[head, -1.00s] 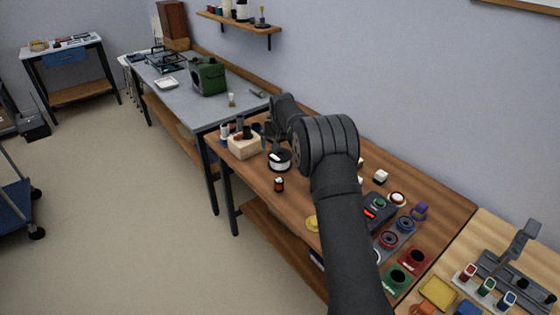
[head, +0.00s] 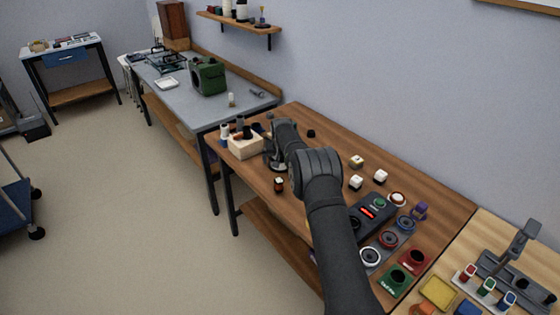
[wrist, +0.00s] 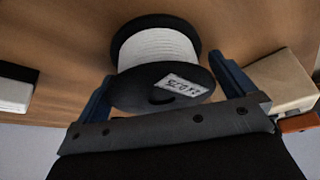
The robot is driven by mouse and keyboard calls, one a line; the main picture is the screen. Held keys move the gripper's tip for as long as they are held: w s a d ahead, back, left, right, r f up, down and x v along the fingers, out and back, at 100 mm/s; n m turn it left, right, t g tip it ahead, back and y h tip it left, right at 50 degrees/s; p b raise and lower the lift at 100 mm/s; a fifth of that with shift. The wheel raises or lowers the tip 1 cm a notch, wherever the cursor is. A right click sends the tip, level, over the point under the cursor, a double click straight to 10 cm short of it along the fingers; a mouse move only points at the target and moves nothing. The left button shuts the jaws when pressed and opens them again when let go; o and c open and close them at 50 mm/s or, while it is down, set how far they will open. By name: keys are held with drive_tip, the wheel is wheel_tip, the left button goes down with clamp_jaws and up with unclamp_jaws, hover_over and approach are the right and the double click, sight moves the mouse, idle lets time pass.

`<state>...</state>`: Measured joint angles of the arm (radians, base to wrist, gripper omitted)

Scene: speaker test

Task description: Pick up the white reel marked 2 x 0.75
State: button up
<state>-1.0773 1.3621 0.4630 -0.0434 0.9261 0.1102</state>
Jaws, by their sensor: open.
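The white reel (wrist: 160,48) has white winding between two black flanges. A pale label on its near flange (wrist: 181,85) shows lettering that I cannot read with certainty. In the head view the reel is mostly hidden by my gripper (head: 277,158), which is right over it near the left end of the wooden bench. In the wrist view my gripper (wrist: 163,75) is open, with one blue finger on each side of the reel. The reel is between the fingers; I cannot tell whether either finger touches it.
A wooden block holder (head: 244,149) with dark and white pieces stands just left of my gripper. The bench back (head: 325,145) is mostly clear.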

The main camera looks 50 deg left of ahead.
drive_tip(key=c, duration=0.9)
